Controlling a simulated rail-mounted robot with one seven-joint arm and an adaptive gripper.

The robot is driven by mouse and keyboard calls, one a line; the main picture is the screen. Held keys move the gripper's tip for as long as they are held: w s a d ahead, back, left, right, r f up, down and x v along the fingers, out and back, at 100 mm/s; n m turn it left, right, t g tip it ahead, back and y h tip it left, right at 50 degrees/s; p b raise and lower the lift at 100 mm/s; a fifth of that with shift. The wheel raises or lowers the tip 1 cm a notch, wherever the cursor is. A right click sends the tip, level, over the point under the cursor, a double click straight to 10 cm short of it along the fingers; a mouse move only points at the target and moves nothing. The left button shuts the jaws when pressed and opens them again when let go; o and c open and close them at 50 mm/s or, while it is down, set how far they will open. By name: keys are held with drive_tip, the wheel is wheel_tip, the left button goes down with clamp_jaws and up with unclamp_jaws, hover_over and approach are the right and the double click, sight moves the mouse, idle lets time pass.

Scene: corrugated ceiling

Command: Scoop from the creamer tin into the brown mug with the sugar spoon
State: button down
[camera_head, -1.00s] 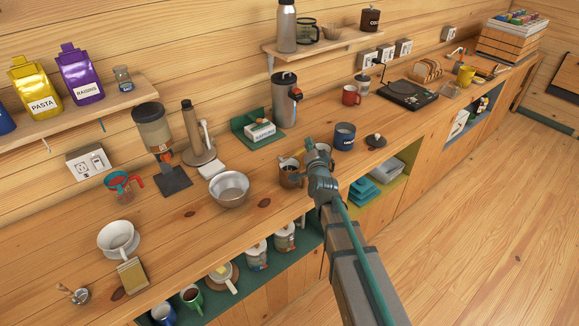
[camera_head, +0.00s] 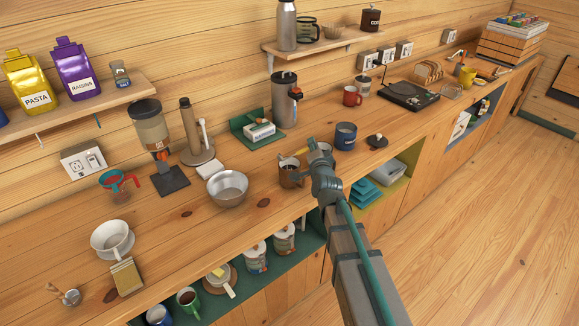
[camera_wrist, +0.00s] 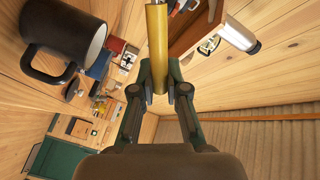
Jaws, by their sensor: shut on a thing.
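The brown mug (camera_head: 290,175) stands on the wooden counter, just left of my gripper; a dark mug with a black handle (camera_wrist: 62,40) is large at the left of the wrist view. My gripper (camera_wrist: 160,95) is shut on the yellow handle of the sugar spoon (camera_wrist: 157,40), which runs out of the top of that view. The spoon's bowl is not clearly visible. An open dark blue tin (camera_head: 345,137), possibly the creamer tin, stands right of my gripper; its contents are hidden.
A dark lid with a knob (camera_head: 377,142) lies right of the blue tin. A metal bowl (camera_head: 228,187) stands left of the brown mug. A green tray with a small box (camera_head: 258,133) and a tall steel canister (camera_head: 284,100) stand behind. The front counter strip is mostly clear.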

drive_tip(key=shift+w+d+f+m+b, duration=0.1)
drive_tip(key=shift+d+f+m+b, duration=0.3)
drive_tip(key=shift+b, duration=0.8)
drive_tip(key=shift+d+f+m+b, duration=0.1)
drive_tip(key=shift+f+m+b, duration=0.45)
drive_tip(key=shift+b, duration=0.7)
drive_tip(key=shift+w+d+f+m+b, duration=0.15)
drive_tip(key=shift+f+m+b, duration=0.35)
drive_tip(key=shift+b, duration=0.7)
drive_tip(key=shift+w+d+f+m+b, duration=0.1)
drive_tip(key=shift+d+f+m+b, duration=0.7)
drive_tip(key=shift+b, duration=1.3)
drive_tip(key=shift+d+f+m+y+b, duration=0.1)
drive_tip(key=shift+f+m+y+b, duration=0.2)
drive_tip(key=shift+f+m+b, duration=1.4)
drive_tip(key=shift+a+f+m, duration=0.2)
drive_tip(key=shift+f+m, duration=0.05)
drive_tip(key=shift+m, duration=0.4)
